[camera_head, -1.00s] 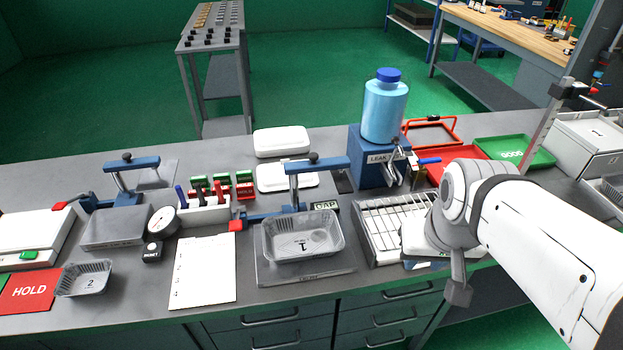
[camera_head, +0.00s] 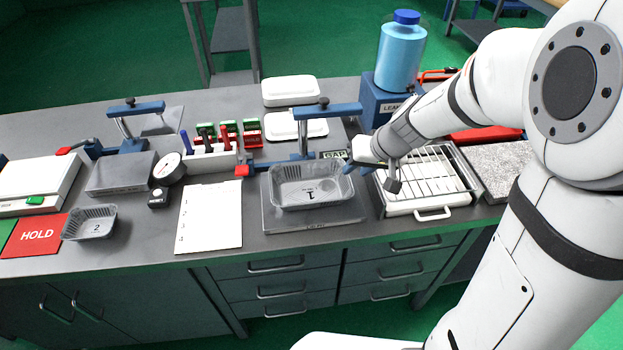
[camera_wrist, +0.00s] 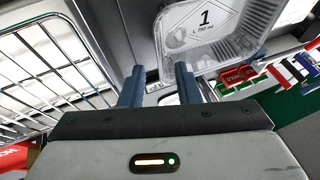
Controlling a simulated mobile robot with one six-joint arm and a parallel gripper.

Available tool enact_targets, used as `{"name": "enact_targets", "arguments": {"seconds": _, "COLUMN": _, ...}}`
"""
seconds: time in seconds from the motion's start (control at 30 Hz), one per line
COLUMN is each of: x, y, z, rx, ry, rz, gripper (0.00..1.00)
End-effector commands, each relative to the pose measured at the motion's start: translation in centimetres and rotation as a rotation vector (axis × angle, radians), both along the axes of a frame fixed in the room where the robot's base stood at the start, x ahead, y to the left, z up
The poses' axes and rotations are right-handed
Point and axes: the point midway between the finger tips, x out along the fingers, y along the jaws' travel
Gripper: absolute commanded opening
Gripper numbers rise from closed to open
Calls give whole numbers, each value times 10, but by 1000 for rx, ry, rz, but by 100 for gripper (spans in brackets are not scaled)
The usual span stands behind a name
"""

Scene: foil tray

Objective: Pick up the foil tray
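A clear-grey foil tray marked 1 (camera_head: 290,196) sits upright on a grey plate (camera_head: 330,219) under a blue clamp arm. It also shows at the top of the wrist view (camera_wrist: 215,38). A smaller tray marked 2 (camera_head: 90,224) stands at the left by the red HOLD mat. My gripper (camera_head: 350,168) is at the right end of tray 1, close to its rim. In the wrist view its two blue fingers (camera_wrist: 160,85) are apart, with nothing clearly held between them. I cannot tell whether a finger touches the rim.
The blue clamp (camera_head: 318,112) rises just behind tray 1. A wire rack (camera_head: 425,178) stands close on the right, below my arm. A blue bottle (camera_head: 400,55) on a blue box is behind. A white sheet (camera_head: 210,217) lies left of tray 1.

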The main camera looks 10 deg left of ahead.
Motion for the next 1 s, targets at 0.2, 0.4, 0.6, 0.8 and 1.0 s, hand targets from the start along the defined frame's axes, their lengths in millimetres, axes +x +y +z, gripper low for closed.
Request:
{"name": "enact_targets", "arguments": {"seconds": 0.2, "x": 5, "y": 11, "z": -24, "rx": -2, "ry": 5, "rz": 2, "gripper": 30}}
{"name": "enact_targets", "arguments": {"seconds": 0.4, "x": 12, "y": 23, "z": -50, "rx": -2, "ry": 4, "rz": 2, "gripper": 30}}
{"name": "enact_targets", "arguments": {"seconds": 0.6, "x": 15, "y": 27, "z": -56, "rx": -2, "ry": 1, "rz": 1, "gripper": 30}}
{"name": "enact_targets", "arguments": {"seconds": 0.8, "x": 15, "y": 27, "z": -56, "rx": -2, "ry": 1, "rz": 2, "gripper": 25}}
{"name": "enact_targets", "arguments": {"seconds": 1.0, "x": 15, "y": 27, "z": -56, "rx": -1, "ry": 1, "rz": 2, "gripper": 9}}
